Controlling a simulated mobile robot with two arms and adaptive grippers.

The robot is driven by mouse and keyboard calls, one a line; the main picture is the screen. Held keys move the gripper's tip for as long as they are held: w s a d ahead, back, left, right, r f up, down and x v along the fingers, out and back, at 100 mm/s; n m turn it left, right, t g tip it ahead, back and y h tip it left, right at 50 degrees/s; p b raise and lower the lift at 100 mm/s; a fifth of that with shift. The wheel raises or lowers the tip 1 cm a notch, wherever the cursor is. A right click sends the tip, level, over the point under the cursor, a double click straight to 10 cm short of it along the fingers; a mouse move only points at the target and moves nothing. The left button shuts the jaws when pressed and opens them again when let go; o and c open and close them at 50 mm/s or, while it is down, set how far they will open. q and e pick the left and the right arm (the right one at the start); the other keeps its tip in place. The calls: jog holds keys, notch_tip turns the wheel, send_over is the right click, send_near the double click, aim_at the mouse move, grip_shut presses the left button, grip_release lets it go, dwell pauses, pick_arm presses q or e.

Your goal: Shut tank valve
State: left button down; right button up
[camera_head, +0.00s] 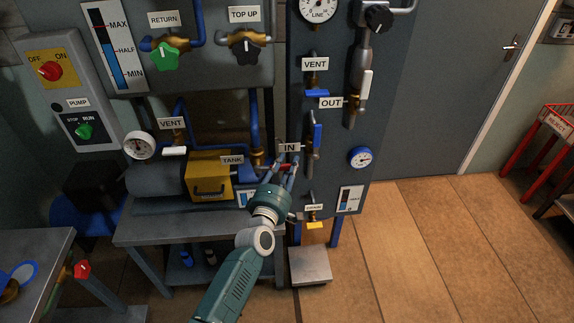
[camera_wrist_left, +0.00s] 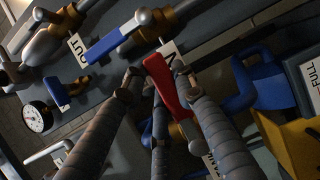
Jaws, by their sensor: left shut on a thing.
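A red lever handle (camera_head: 286,167) sits low on the panel, near the TANK label (camera_head: 232,160) and just below the IN label (camera_head: 289,147). In the left wrist view the red handle (camera_wrist_left: 166,85) shows between my fingers, lying tilted across them. My left gripper (camera_head: 282,172) reaches up from below and is shut on the red handle; its fingers also show in the left wrist view (camera_wrist_left: 158,78). The fingers hide part of the handle and the valve body behind it. My right gripper is not in view.
Blue levers (camera_head: 318,135) sit just above and to the right of my gripper. A yellow box (camera_head: 209,176) and the grey bench (camera_head: 150,228) are to the left. Open tiled floor (camera_head: 430,250) lies right.

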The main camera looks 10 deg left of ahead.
pick_arm(q)
jog(key=c, duration=1.3)
grip_release()
jog(key=shift+f, duration=0.1)
jog(key=shift+c, duration=0.2)
jog(key=s+a, duration=0.1)
jog(key=s, duration=1.1)
jog(key=shift+a, duration=0.2)
jog(key=s+f+m+g, duration=0.3)
jog(key=s+f, duration=0.2)
jog(key=f, duration=0.6)
jog(key=s+f+m+g, duration=0.35)
jog(key=s+f, duration=0.25)
jog(key=f, duration=0.5)
jog(key=s+f+m+g, duration=0.2)
jog(key=s+f+m, duration=0.25)
jog(key=f, duration=0.75)
jog(key=s+a+f+m+g, duration=0.2)
jog(key=s+f, duration=0.4)
jog(key=s, duration=0.5)
jog(key=s+a+f+m+g+y, duration=0.1)
jog(key=s+a+f+m+g, duration=0.2)
jog(key=s, duration=0.9)
jog(key=s+a+f+m+g, duration=0.3)
jog(key=s+a+f, duration=0.2)
jog(key=s+f, duration=0.4)
jog(key=s, duration=0.3)
jog(key=shift+s+a+y, duration=0.15)
jog(key=shift+a+y, duration=0.1)
jog(key=shift+y, duration=0.15)
